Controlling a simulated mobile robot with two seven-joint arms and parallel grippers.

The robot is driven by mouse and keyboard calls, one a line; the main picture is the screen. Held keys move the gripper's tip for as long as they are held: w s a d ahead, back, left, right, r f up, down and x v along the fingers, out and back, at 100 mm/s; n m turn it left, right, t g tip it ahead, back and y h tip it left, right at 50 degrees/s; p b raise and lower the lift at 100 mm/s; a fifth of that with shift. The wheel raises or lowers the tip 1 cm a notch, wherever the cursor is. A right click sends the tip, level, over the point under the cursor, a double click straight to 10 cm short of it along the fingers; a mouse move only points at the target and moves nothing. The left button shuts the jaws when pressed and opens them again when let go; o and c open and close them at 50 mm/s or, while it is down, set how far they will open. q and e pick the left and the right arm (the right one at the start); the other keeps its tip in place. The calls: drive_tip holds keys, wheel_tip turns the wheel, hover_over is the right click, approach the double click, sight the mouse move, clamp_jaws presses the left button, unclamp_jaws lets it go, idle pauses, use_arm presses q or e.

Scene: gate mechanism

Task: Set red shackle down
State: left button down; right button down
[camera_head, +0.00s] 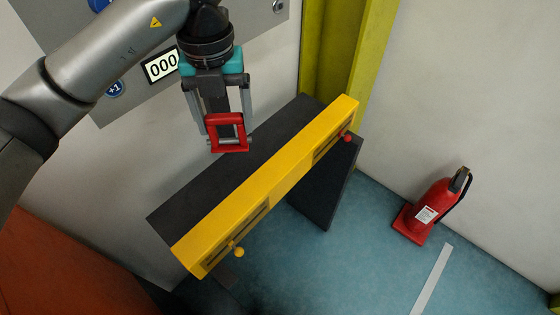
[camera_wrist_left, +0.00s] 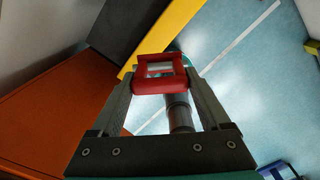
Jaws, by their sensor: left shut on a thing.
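The red shackle (camera_head: 228,132) is a small red frame with a grey pin across it. My left gripper (camera_head: 222,125) is shut on it, pointing down, in front of the white wall and over or beside the dark shelf top (camera_head: 196,198); the gap below the shackle is hard to judge. In the left wrist view the shackle (camera_wrist_left: 160,73) sits between the two fingertips (camera_wrist_left: 160,85), with the dark and yellow shelf behind it.
A yellow beam (camera_head: 275,183) with a yellow knob (camera_head: 238,252) and a red knob (camera_head: 347,137) runs along the shelf's front. A grey panel with a counter reading 000 (camera_head: 162,66) is on the wall. A red fire extinguisher (camera_head: 432,208) stands on the blue floor at right. An orange surface (camera_head: 65,260) lies lower left.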

use_arm(q)
drive_tip(key=shift+w+f, duration=0.15)
drive_tip(key=shift+f, duration=9.95)
use_arm(e)
drive_tip(key=shift+w+a+f, duration=0.15)
drive_tip(key=shift+w+f, duration=0.05)
drive_tip(key=shift+w, duration=0.25)
drive_tip(key=shift+w+a+f, duration=0.1)
drive_tip(key=shift+w+f, duration=0.1)
drive_tip(key=shift+w, duration=0.2)
use_arm(q)
drive_tip(key=shift+b, duration=0.3)
drive_tip(key=shift+f, duration=0.2)
unclamp_jaws()
use_arm(e)
drive_tip(key=shift+f, duration=0.15)
use_arm(q)
drive_tip(key=shift+r, duration=0.1)
